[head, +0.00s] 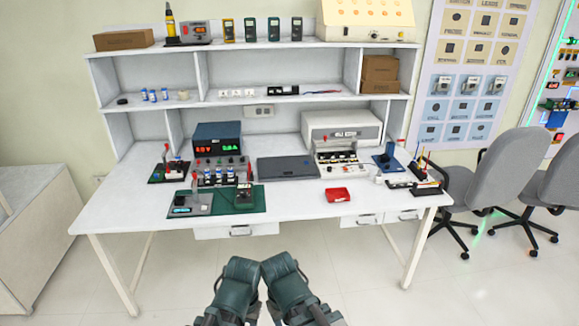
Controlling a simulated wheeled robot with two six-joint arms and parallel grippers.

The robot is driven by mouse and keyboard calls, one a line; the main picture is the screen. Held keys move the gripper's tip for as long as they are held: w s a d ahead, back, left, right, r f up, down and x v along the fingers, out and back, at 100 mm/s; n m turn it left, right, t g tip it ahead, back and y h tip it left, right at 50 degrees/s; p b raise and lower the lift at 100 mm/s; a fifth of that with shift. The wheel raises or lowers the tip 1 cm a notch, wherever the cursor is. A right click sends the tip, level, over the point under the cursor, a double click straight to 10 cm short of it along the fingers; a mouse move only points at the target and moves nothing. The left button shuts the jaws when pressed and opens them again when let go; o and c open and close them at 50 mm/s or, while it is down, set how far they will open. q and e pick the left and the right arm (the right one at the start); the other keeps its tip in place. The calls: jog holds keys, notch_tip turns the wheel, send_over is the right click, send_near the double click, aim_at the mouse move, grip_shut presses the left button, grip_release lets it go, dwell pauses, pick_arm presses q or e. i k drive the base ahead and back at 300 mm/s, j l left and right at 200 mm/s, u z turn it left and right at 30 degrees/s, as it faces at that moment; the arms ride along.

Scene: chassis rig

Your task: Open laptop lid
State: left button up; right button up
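A dark grey laptop (287,168) lies flat with its lid closed on the white workbench. It sits between a blue power supply with lit readouts and a white instrument. My two dark green arms show at the bottom middle of the head view, in front of the bench and well apart from the laptop. I can make out no gripper fingers on either arm, and nothing touches the laptop.
The power supply (218,142) stands left of the laptop, the white instrument (341,130) right. A green mat (247,204) with small devices lies front left. A red tray (337,195) sits front right. Bare bench (292,198) lies before the laptop; shelves rise behind.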

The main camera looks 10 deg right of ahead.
aim_at(280, 165)
jog(key=i+l, duration=0.25)
jog(key=i, duration=0.25)
jog(key=i+l, duration=0.3)
jog(key=i, duration=0.25)
jog(key=i+l, duration=0.25)
jog(key=i, duration=0.25)
jog(key=i+l, duration=0.3)
jog(key=i, duration=0.2)
